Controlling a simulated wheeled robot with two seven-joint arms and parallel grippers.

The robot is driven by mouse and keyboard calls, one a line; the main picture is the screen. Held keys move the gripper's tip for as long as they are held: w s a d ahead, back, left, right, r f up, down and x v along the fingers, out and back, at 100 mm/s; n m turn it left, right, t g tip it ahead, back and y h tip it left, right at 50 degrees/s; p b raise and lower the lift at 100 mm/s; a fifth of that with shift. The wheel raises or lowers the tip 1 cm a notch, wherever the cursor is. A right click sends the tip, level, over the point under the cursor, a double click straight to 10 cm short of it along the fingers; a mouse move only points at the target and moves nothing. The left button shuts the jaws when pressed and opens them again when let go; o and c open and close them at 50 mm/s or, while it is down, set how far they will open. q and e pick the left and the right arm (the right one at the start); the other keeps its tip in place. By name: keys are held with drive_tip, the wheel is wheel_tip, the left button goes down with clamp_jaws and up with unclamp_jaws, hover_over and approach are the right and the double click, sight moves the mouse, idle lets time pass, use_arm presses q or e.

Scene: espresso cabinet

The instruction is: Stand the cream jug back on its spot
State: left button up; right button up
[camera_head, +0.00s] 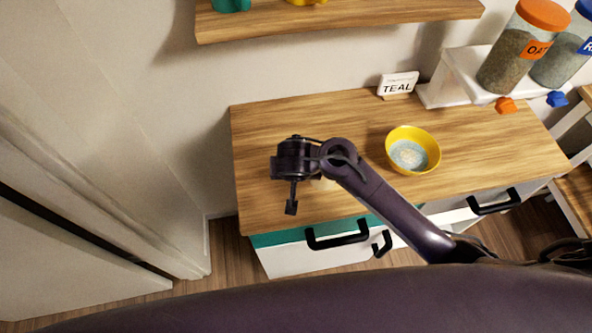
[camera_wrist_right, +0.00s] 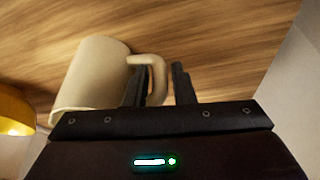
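The cream jug (camera_wrist_right: 92,80) fills the left of the right wrist view, close against the wooden top, with its looped handle (camera_wrist_right: 158,72) toward my right gripper (camera_wrist_right: 158,88). One finger reaches into the handle's loop and the other stands outside it. The fingers are apart, with a narrow gap seen beside the handle. In the head view my right gripper (camera_head: 291,208) is over the left part of the cabinet top, and my arm hides nearly all of the jug. I cannot tell whether the jug is upright. Its spot is not distinguishable. My left gripper is out of view.
A yellow bowl (camera_head: 428,147) with pale contents stands right of my arm on the cabinet top (camera_head: 265,125). A shelf (camera_head: 340,17) overhangs the wall. The back left top is clear.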

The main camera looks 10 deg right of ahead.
drive_tip(key=shift+o, duration=1.1)
drive_tip(key=shift+r, duration=0.35)
drive_tip(key=v, duration=1.1)
drive_tip(key=shift+s+r, duration=0.2)
drive_tip(key=shift+r, duration=0.15)
drive_tip(key=shift+f, duration=0.1)
